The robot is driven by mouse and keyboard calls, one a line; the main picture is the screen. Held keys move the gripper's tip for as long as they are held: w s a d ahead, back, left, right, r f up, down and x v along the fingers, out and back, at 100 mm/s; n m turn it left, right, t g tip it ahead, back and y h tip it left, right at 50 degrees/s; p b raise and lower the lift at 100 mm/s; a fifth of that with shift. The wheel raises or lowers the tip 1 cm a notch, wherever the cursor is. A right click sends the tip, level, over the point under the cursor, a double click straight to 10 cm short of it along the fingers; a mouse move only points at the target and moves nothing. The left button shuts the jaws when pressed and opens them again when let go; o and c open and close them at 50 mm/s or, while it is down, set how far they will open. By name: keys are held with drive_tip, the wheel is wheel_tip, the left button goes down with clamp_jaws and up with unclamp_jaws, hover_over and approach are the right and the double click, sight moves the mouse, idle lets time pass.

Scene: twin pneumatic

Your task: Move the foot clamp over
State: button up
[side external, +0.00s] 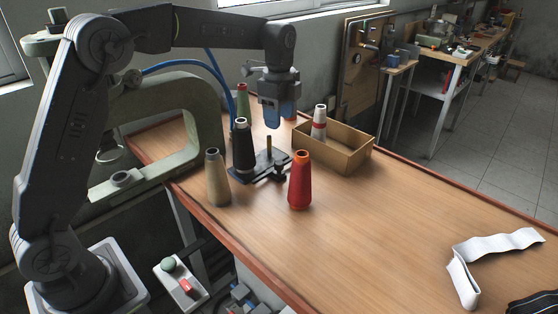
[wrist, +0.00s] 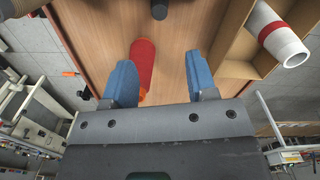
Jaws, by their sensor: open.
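In the wrist view my gripper (wrist: 156,85) is open and empty. A red cone (wrist: 143,65) shows between and beyond the fingers there, apart from them. The clamp is not clearly seen in the wrist view.
A black cone (side external: 243,148), a beige cone (side external: 217,180) and a red cone (side external: 300,182) stand close around the fixture. A cardboard box (side external: 345,158) holding a white cone with a red band (side external: 319,122) is to the right. White strip (side external: 466,270) lies front right; the table's middle is clear.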

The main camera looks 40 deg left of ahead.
sight(279, 162)
wheel_tip(279, 162, down, 13)
drive_tip(key=shift+f, duration=0.2)
idle(0.4)
clamp_jaws()
idle(0.3)
